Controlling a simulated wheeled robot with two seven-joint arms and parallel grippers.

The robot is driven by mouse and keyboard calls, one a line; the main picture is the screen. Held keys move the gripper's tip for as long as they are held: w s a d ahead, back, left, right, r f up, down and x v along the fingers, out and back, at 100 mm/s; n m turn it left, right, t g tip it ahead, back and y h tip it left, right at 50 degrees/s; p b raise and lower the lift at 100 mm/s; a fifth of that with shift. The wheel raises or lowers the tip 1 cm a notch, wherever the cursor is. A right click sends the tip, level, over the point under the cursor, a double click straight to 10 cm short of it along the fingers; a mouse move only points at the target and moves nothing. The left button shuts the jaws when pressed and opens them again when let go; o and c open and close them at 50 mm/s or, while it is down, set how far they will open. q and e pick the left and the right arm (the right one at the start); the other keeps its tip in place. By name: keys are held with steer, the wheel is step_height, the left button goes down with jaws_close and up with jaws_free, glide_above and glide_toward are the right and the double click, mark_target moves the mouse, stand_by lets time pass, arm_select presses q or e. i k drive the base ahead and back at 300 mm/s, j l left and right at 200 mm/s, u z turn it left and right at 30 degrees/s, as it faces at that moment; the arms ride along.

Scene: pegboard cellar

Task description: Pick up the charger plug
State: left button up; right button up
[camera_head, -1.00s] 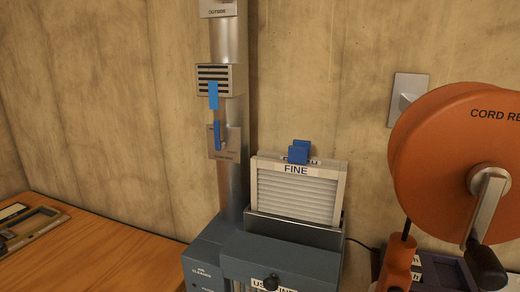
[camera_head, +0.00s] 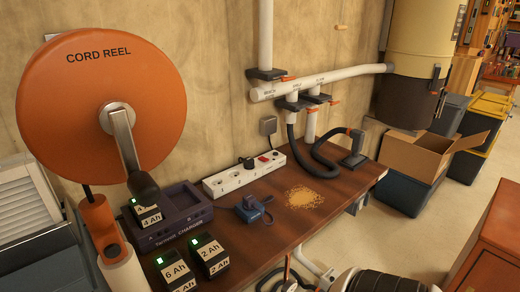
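A black plug (camera_head: 248,162) sits on the white power strip (camera_head: 245,177) at the back of the brown bench. A small dark blue object (camera_head: 253,208) with a loop-like top stands on the bench in front of the strip. I cannot tell for sure which of these is the charger plug. The dark tool charger (camera_head: 170,215) lies left of them, with a 4 Ah battery (camera_head: 147,212) at its left end. I cannot make out either gripper in the head view, and nothing is seen held.
A large orange cord reel (camera_head: 100,95) overhangs the left side. Two more batteries, 6 Ah (camera_head: 176,272) and 2 Ah (camera_head: 209,257), stand near the front. Sawdust (camera_head: 303,197) and a black hose (camera_head: 318,150) lie to the right. An open cardboard box (camera_head: 415,155) stands beyond the bench.

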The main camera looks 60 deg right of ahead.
mark_target(249, 200)
steer(key=z, duration=1.65)
